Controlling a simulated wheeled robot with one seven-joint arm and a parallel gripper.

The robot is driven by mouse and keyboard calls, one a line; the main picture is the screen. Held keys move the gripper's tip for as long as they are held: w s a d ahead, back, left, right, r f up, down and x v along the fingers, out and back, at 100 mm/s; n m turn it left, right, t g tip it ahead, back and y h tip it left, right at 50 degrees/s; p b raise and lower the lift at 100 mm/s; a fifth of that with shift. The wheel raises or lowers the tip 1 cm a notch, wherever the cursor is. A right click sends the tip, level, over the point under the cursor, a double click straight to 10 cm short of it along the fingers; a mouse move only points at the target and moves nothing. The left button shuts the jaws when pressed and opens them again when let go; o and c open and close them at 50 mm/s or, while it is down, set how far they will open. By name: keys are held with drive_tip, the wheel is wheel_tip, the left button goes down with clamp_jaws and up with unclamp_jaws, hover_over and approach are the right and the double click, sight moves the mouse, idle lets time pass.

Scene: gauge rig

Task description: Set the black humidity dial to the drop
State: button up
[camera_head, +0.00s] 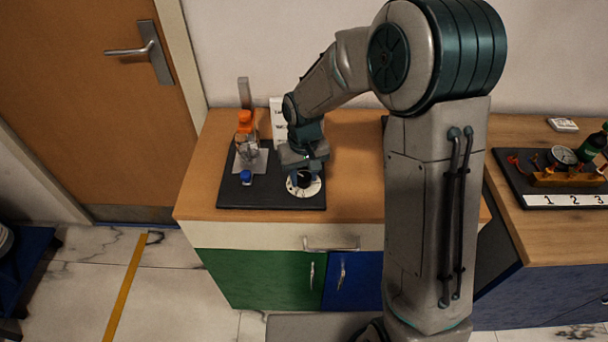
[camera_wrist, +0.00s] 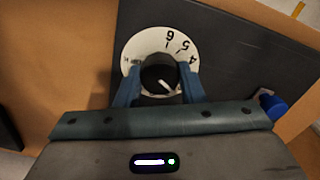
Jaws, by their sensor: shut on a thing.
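The black humidity dial (camera_wrist: 160,76) sits at the middle of a round white scale plate (camera_wrist: 138,48) with printed numbers; 4, 5 and 6 can be read in the wrist view. A small mark at the plate's left edge is too small to make out as a drop. My gripper (camera_wrist: 160,88) is shut on the dial, one blue finger on each side. In the head view the dial (camera_head: 301,181) and white plate (camera_head: 316,187) show below my gripper (camera_head: 303,168), partly hidden by it.
The plate lies on a black board (camera_head: 260,199) on the wooden counter (camera_head: 350,190). A bottle with an orange cap (camera_head: 246,128) and a blue-capped item (camera_head: 246,177) stand left of my gripper. A white card (camera_head: 278,122) stands behind. A second counter at right holds a gauge (camera_head: 563,156).

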sight(303, 176)
drive_tip(key=n, duration=0.5)
drive_tip(key=shift+n, duration=0.4)
idle(0.4)
drive_tip(key=o, duration=1)
drive_tip(key=shift+r, duration=0.1)
wheel_tip(303, 176, up, 14)
drive_tip(key=shift+f, duration=0.15)
